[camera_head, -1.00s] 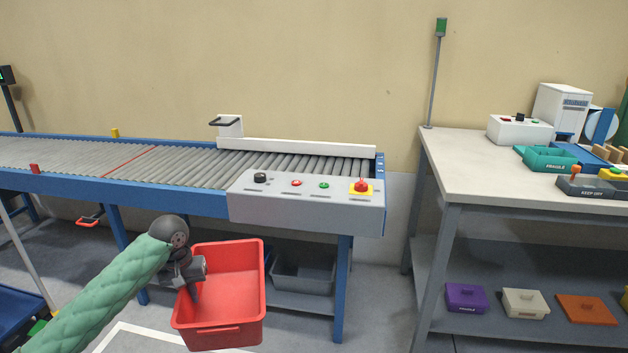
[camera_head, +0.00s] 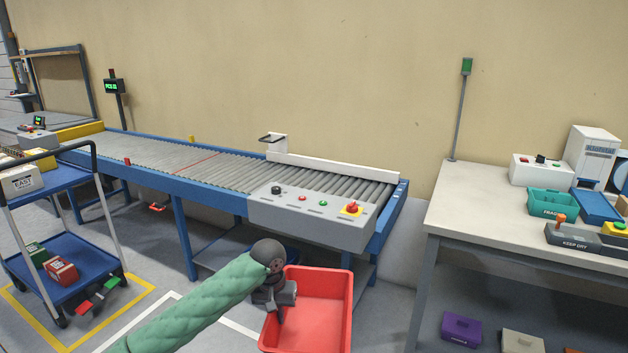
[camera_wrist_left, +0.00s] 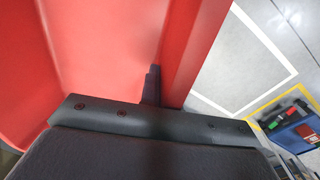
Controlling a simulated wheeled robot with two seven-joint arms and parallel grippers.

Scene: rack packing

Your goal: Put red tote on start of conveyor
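The red tote (camera_head: 318,315) is empty and is at the bottom middle of the head view, in front of the conveyor (camera_head: 225,172) and below its roller surface. My left gripper (camera_head: 279,308) is at the tote's left wall, with a dark finger inside the tote. In the left wrist view, the tote's red wall (camera_wrist_left: 185,50) runs up from the gripper (camera_wrist_left: 150,95), and one finger shows on the inner side. The wall appears to be between the fingers; the outer finger is hidden. My right gripper is not in view.
A control panel (camera_head: 312,217) with buttons is on the conveyor's front at its right end. A white guide rail (camera_head: 335,167) runs along the back. A workbench (camera_head: 500,210) with bins stands right. A blue cart (camera_head: 75,262) stands left. Floor between cart and tote is clear.

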